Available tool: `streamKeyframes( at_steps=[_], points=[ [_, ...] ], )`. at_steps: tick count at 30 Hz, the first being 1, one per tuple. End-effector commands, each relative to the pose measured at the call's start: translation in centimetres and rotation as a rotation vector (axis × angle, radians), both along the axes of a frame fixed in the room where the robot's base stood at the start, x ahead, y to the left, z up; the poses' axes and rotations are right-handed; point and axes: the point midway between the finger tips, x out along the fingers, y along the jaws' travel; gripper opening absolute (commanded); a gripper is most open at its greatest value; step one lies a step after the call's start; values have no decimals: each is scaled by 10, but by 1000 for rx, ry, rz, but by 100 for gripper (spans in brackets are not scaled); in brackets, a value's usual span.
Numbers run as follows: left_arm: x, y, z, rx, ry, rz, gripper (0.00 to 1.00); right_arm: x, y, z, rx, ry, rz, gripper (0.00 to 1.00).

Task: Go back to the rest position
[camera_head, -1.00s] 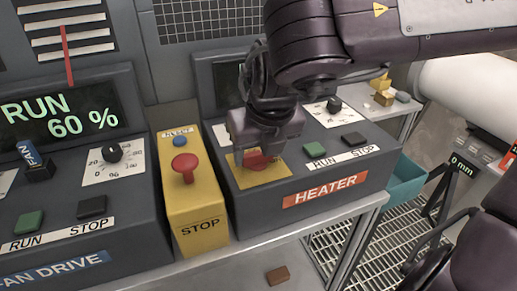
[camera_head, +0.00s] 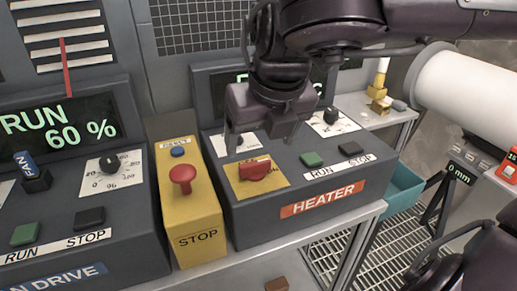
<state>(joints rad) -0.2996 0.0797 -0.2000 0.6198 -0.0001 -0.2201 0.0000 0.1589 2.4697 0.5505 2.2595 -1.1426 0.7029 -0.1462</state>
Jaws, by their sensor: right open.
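My right gripper (camera_head: 262,142) is open and empty above the heater panel. Its fingers point down, just behind and above the red switch handle (camera_head: 256,169) on its yellow plate (camera_head: 277,182). The gripper and forearm hide part of the heater's display and a white dial plate. The heater box (camera_head: 253,224) has a green RUN button (camera_head: 312,159), a dark STOP button (camera_head: 350,149) and a black knob (camera_head: 331,115). My left gripper is not in view.
A yellow stop box (camera_head: 197,225) with a red mushroom button (camera_head: 182,178) stands left of the heater. The fan drive box (camera_head: 130,247) shows RUN 60 %. A teal bin (camera_head: 404,188) and a white roll (camera_head: 462,92) are at the right. A brown block (camera_head: 277,284) lies below.

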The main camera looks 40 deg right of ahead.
Motion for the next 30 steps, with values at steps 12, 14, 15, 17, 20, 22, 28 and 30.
streamKeyframes(
  at_steps=[12,14,15,17,20,22,28,30],
  points=[
    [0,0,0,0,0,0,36,-3,1,6,0,0,0,78],
    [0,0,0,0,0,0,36,-3,1,6,0,0,0,78],
    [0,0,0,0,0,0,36,-3,1,6,0,0,0,78],
    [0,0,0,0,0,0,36,-3,1,6,0,0,0,78],
    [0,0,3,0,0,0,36,-3,1,9,0,0,0,78],
    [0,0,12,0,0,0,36,-3,1,19,0,0,0,78],
    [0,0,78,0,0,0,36,-3,1,85,0,0,0,78],
    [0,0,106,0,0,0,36,-3,1,112,0,0,0,78]
  ],
)
